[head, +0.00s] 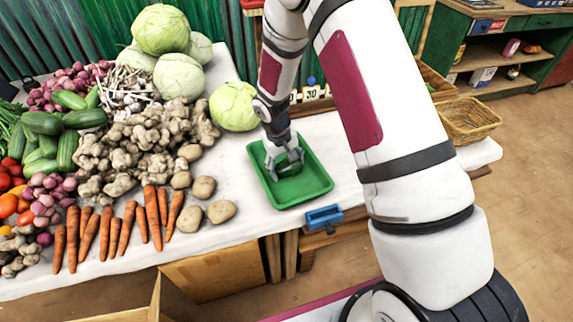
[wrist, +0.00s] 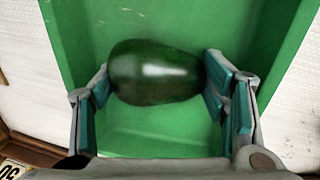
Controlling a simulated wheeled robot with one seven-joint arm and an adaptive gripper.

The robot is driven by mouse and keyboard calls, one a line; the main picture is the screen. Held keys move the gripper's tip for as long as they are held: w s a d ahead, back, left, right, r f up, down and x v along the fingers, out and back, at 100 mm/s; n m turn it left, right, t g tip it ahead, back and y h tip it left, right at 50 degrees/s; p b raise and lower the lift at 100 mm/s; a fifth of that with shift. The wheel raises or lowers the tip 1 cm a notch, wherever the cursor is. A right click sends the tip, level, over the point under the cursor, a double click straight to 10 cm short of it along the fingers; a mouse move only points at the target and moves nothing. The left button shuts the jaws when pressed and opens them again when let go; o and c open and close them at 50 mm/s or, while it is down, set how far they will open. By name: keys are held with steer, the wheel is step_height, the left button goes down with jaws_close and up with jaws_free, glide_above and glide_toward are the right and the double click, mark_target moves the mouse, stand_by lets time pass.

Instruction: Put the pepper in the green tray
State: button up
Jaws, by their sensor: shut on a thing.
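The pepper (wrist: 155,72) is dark green, smooth and glossy, and lies crosswise between the fingers in the wrist view. My gripper (wrist: 160,85) is shut on it, with a finger pad at each end. In the head view my gripper (head: 286,160) points down inside the outline of the green tray (head: 322,181), and the pepper (head: 289,169) shows only as a small dark shape between the fingers. The tray's floor and walls (wrist: 150,143) surround the pepper in the wrist view. I cannot tell whether the pepper touches the tray floor.
The tray stands on a white-covered table (head: 235,185). Carrots (head: 152,217), potatoes (head: 221,211), ginger (head: 150,140), cucumbers (head: 66,148) and cabbages (head: 178,76) crowd the left side. A wicker basket (head: 468,120) is at right.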

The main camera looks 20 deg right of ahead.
steer(key=o, duration=1.1)
steer(key=shift+f, duration=0.15)
step_height(320, 180, up, 12)
steer(key=a, duration=0.2)
step_height(320, 180, up, 10)
glide_above(280, 168)
steer(key=s+d, duration=0.2)
steer(key=s, duration=0.2)
steer(key=s+d+r+m+t+y, duration=0.1)
steer(key=s+r, duration=0.5)
steer(key=s, duration=0.2)
steer(key=s+d+r+t, duration=0.1)
steer(key=s+r, duration=0.5)
steer(key=s, duration=0.3)
steer(key=s+a+y, duration=0.1)
steer(key=s, duration=1)
steer(key=shift+r+m+t, duration=0.3)
steer(key=shift+t, duration=0.1)
